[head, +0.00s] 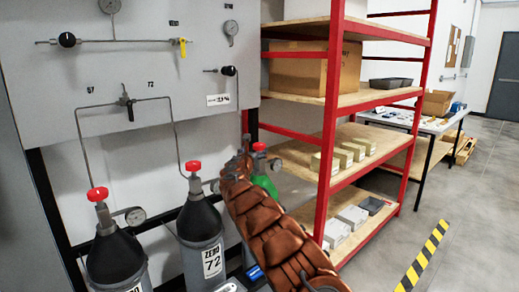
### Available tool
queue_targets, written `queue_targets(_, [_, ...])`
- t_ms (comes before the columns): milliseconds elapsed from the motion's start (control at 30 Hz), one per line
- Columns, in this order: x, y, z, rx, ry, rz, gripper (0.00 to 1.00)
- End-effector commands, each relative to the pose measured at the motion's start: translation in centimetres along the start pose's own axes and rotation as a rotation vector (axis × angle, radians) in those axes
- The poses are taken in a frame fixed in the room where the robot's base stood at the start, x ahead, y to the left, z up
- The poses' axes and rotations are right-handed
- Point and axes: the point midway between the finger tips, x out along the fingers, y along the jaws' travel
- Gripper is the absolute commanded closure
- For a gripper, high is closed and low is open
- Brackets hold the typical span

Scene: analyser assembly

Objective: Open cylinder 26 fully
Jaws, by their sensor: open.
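A green cylinder (265,184) with a red valve knob (259,146) stands right of the two dark cylinders. It is mostly hidden behind my arm, and no number shows on it, so I cannot confirm that it is cylinder 26. My brown-covered arm reaches up from the lower right. My gripper (238,163) is at its far end, small and dark, just left of the green cylinder's knob in the picture. It is open; its fingers are hard to make out. I cannot tell whether it touches the valve.
A dark cylinder marked ZERO 72 (200,238) and another dark cylinder (116,258) stand left, with red knobs and gauges. Thin pipes run up to the grey panel (120,75). A red-framed shelf (330,120) stands close on the right. Floor (455,205) is clear beyond it.

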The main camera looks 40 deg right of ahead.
Motion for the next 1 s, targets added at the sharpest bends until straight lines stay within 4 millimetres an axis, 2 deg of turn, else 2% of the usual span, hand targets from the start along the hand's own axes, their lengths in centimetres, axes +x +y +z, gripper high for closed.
queue_targets(1000, [5.6,0.0,0.1,0.007,0.005,-0.001,0.16])
